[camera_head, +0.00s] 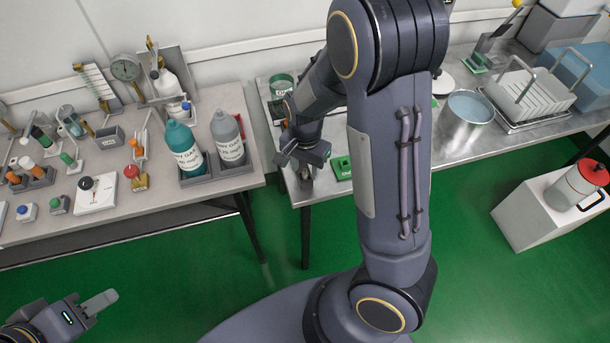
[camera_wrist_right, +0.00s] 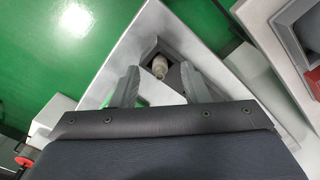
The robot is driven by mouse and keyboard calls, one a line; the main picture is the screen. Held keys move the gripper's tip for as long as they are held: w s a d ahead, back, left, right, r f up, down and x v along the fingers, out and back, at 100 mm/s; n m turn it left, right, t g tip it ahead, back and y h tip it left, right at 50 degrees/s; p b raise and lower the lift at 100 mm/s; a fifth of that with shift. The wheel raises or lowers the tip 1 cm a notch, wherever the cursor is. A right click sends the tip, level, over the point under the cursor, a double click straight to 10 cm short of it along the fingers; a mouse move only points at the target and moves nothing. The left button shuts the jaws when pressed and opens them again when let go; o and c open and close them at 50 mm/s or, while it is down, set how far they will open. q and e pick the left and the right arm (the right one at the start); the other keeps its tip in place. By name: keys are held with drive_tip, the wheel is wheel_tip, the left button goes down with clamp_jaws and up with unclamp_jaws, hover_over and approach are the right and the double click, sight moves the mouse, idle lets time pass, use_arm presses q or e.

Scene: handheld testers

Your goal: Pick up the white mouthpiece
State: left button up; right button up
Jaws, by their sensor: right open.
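The white mouthpiece (camera_wrist_right: 159,68) looks like a small pale piece seated in a dark grey angular holder (camera_wrist_right: 175,54) near the edge of the bench. My right gripper (camera_wrist_right: 160,72) is open, with one finger on each side of the mouthpiece in the wrist view; I cannot tell whether they touch it. In the head view my right gripper (camera_head: 302,160) points down at the front left corner of the right bench and hides the mouthpiece. My left gripper (camera_head: 100,302) is low at the left, over the floor, away from the benches; its jaw gap is unclear.
A green block (camera_head: 342,167) lies just right of my right gripper. The left bench (camera_head: 215,188) holds two bottles, a teal one (camera_head: 183,148) and a grey one (camera_head: 228,138), and several testers. A metal pot (camera_head: 467,118) stands on the right bench. Green floor is open in front.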

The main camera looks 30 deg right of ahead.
clamp_jaws()
drive_tip(key=shift+r, duration=0.15)
